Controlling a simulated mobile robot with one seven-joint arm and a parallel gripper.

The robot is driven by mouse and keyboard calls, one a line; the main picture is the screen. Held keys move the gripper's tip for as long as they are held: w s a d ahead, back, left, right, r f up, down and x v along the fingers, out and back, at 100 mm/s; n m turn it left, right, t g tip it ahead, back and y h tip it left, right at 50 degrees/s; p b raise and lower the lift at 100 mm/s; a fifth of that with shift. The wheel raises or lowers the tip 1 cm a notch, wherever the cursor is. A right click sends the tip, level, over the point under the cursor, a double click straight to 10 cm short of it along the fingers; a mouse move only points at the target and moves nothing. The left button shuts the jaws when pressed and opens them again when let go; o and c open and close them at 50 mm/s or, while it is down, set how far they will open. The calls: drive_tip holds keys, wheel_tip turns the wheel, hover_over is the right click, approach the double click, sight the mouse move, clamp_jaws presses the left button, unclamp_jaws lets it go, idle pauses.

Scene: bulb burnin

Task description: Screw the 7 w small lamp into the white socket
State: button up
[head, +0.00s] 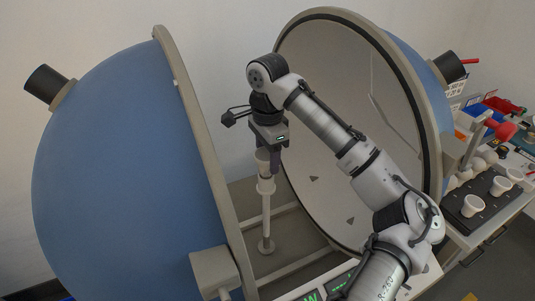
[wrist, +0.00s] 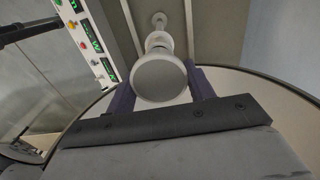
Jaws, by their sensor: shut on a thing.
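My gripper (head: 268,162) points down between the two halves of the open sphere. It is shut on a white lamp (head: 261,154), whose round pale face (wrist: 160,80) lies between the purple fingers (wrist: 203,82) in the wrist view. The lamp is upright, directly above the white socket (head: 266,186) on top of a thin post. The socket (wrist: 158,41) also shows just past the lamp in the wrist view. The lamp's base is hidden, so I cannot tell how far it sits in the socket. No wattage marking is legible.
The blue half-sphere (head: 110,170) stands close on the left, the pale-lined half (head: 335,120) on the right. The post (head: 266,220) rises from a frame below. A panel with green displays (wrist: 95,45) is nearby. A dark tray (head: 468,222) with several white lamps is far right.

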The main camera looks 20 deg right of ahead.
drive_tip(key=m, duration=0.6)
drive_tip(key=shift+s+a, duration=0.1)
drive_tip(key=shift+s, duration=0.05)
drive_tip(key=m, duration=0.5)
drive_tip(key=shift+s+m, duration=0.1)
drive_tip(key=shift+m, duration=0.3)
drive_tip(key=o, duration=0.9)
drive_tip(key=shift+c, duration=0.2)
drive_tip(key=n, duration=0.5)
drive_tip(key=shift+n, duration=0.4)
drive_tip(key=n, duration=0.6)
drive_tip(key=shift+w, duration=0.25)
drive_tip(key=n, duration=0.5)
drive_tip(key=shift+w, duration=0.1)
drive_tip(key=n, duration=0.6)
drive_tip(key=shift+w, duration=0.1)
